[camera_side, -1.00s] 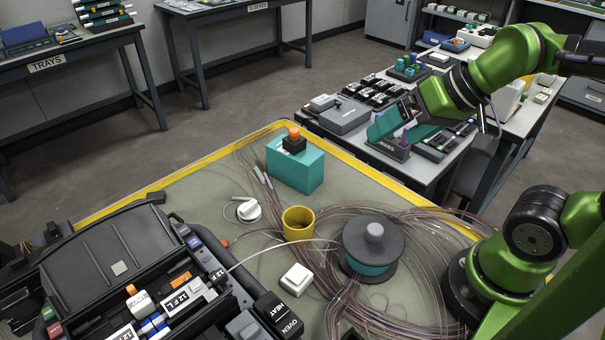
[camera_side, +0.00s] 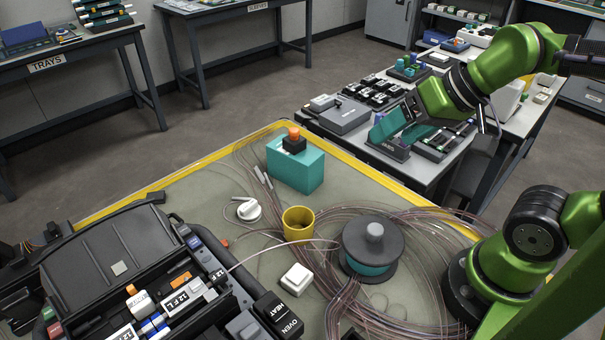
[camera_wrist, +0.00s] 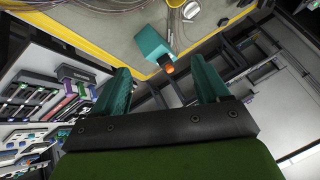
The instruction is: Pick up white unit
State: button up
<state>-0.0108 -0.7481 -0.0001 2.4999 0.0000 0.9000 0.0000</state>
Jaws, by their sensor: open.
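A small white square unit (camera_side: 297,279) lies on the work mat, in front of the yellow cup. A white rounded piece (camera_side: 248,210) with a thin stem lies farther back on the mat; it shows partly at the top of the wrist view (camera_wrist: 191,10). I cannot tell for certain which one is the white unit. My gripper (camera_side: 402,128) is over the back-right bench, well away from both. In the wrist view its teal fingers (camera_wrist: 163,82) are apart with nothing between them.
A teal box (camera_side: 296,167) with an orange button stands at the mat's back. A yellow cup (camera_side: 298,222), a dark spool (camera_side: 371,249) and loose fibre loops surround the square unit. An open black case (camera_side: 100,255) fills the front left. Several devices crowd the bench under my gripper.

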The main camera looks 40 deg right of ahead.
jog(key=w+a+f+n+g+y, duration=0.15)
jog(key=a+f+g, duration=0.25)
jog(key=a, duration=0.6)
jog(key=m+g+h, duration=0.3)
jog(key=m, duration=0.5)
send_over(297, 274)
notch_tip(297, 274, down, 4)
jog(key=m, duration=0.6)
jog(key=shift+h, duration=0.25)
jog(key=f, duration=1)
jog(key=shift+w+f, duration=0.25)
jog(key=f, duration=0.5)
jog(key=shift+s+f, duration=0.25)
jog(key=shift+f, duration=0.1)
jog(key=c, duration=1.1)
